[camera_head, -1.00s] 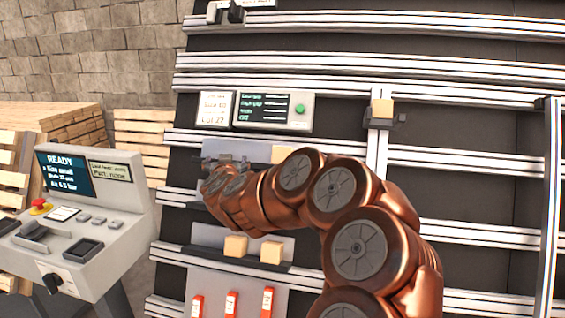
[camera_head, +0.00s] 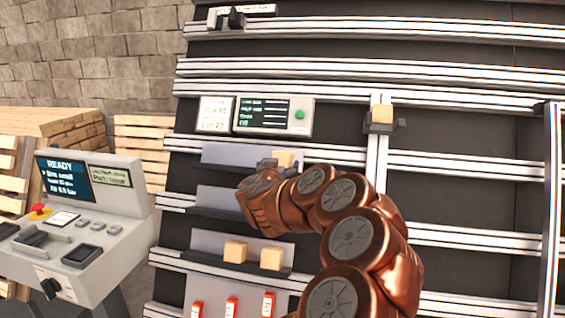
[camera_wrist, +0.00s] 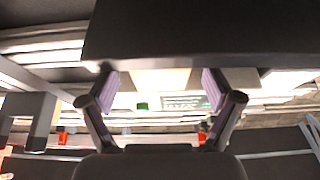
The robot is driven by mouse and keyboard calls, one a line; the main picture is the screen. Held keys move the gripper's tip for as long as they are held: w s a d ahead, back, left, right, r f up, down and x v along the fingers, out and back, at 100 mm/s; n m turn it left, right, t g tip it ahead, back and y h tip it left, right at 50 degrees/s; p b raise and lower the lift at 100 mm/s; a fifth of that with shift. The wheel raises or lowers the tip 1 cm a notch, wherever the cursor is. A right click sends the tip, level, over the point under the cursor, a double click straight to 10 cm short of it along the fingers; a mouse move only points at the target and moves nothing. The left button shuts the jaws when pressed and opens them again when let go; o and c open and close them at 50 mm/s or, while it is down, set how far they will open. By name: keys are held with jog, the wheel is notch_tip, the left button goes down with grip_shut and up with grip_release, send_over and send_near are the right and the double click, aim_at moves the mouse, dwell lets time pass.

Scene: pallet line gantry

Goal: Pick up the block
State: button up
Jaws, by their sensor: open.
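A pale wooden block (camera_head: 284,157) sits on the upper shelf of the rack, partly hidden behind my gripper (camera_head: 269,163). In the wrist view my gripper (camera_wrist: 160,88) is open, with its two pads apart. A pale block (camera_wrist: 160,80) shows between the pads, close to a wide dark edge. I cannot tell whether either pad touches it. Two more blocks, a left one (camera_head: 235,251) and a right one (camera_head: 271,258), sit on a lower shelf.
A display panel with a green button (camera_head: 274,116) is mounted above the upper shelf. Metal rails (camera_head: 450,165) cross the rack. A control console (camera_head: 80,228) stands at left, with wooden pallets (camera_head: 50,125) behind it. Red-and-white items (camera_head: 232,306) hang below the shelves.

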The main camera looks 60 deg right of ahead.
aim_at(281, 162)
jog(key=shift+x, duration=1.95)
jog(key=shift+r, duration=0.2)
jog(key=c, duration=1.4)
